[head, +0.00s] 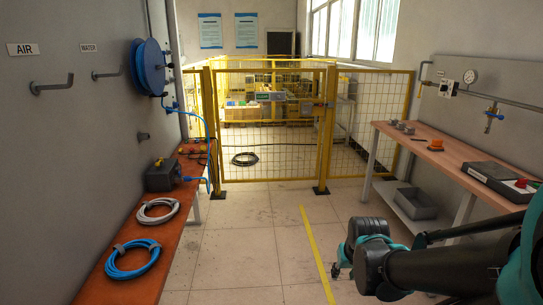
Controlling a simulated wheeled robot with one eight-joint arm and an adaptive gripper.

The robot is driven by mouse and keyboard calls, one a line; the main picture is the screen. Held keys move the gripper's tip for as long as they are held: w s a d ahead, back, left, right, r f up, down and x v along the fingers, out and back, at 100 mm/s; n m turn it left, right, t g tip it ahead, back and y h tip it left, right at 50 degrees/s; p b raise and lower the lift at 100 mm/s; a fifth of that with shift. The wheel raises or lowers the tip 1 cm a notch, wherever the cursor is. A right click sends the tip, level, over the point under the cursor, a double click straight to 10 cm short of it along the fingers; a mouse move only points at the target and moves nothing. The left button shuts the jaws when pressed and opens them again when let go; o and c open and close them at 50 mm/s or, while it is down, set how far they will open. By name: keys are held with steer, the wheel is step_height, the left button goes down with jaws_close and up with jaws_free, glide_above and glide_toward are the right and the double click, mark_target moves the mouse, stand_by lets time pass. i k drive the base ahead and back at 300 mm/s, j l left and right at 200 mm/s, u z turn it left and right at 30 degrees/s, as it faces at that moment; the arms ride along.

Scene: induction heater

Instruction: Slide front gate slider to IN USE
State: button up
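The front gate (272,140) is a yellow-framed wire mesh panel in the fence across the far end of the floor. A small pale sign with a greenish part (270,96) sits on the gate's upper middle; it may be the slider, but its lettering and position are too small to read. A small latch-like fitting (318,104) is at the gate's right edge. The gate looks closed. My gripper (337,268) is at the lower right, low over the floor and far from the gate. Its fingers are small and dark, so their opening is unclear.
A left bench (120,285) holds blue and white hose coils and a dark box. The tiled floor between, with a yellow line (317,255), is clear.

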mark_target(274, 96)
steer(key=i+u, duration=0.1)
steer(key=i, duration=1.65)
